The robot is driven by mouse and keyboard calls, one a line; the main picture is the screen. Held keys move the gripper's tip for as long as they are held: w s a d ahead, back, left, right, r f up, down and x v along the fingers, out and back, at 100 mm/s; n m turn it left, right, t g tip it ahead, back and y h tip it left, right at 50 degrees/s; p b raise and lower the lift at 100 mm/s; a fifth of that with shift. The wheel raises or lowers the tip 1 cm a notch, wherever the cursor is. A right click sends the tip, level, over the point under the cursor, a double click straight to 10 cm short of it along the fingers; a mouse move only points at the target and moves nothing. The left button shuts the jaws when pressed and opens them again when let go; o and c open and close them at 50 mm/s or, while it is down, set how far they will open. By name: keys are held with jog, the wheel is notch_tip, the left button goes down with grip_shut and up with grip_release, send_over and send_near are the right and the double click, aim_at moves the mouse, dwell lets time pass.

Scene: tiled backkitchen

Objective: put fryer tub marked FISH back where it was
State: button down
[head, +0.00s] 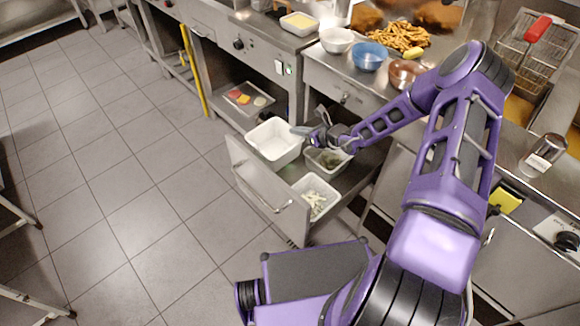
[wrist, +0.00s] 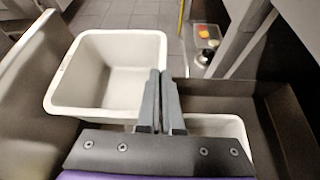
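A white, empty-looking tub (head: 273,143) is over the left far part of the open drawer (head: 268,190) and appears raised above the other tubs. No FISH mark is readable on it. My gripper (head: 302,131) is at the tub's right rim. In the wrist view the tub (wrist: 108,68) lies left of my gripper (wrist: 161,74), whose two dark fingers are close together on its right wall. Whether the tub's base touches the drawer floor is hidden.
In the drawer are a tub with green contents (head: 327,161) and a tub with pale strips (head: 316,196). Above is a counter with a blue bowl (head: 369,56) and fries (head: 398,37). Tiled floor (head: 130,190) left of the drawer is clear.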

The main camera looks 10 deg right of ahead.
notch_tip(320, 180, down, 14)
jog(key=shift+f+b, duration=0.1)
jog(key=shift+b, duration=0.9)
jog(key=shift+f, duration=0.1)
jog(key=c, duration=1.1)
grip_release()
jog(key=shift+r, duration=0.25)
jog(key=p+v, duration=0.1)
jog(key=v, duration=1.1)
jog(key=shift+d+f+p, duration=0.1)
jog(key=shift+f+p, duration=0.05)
jog(key=shift+p, duration=0.2)
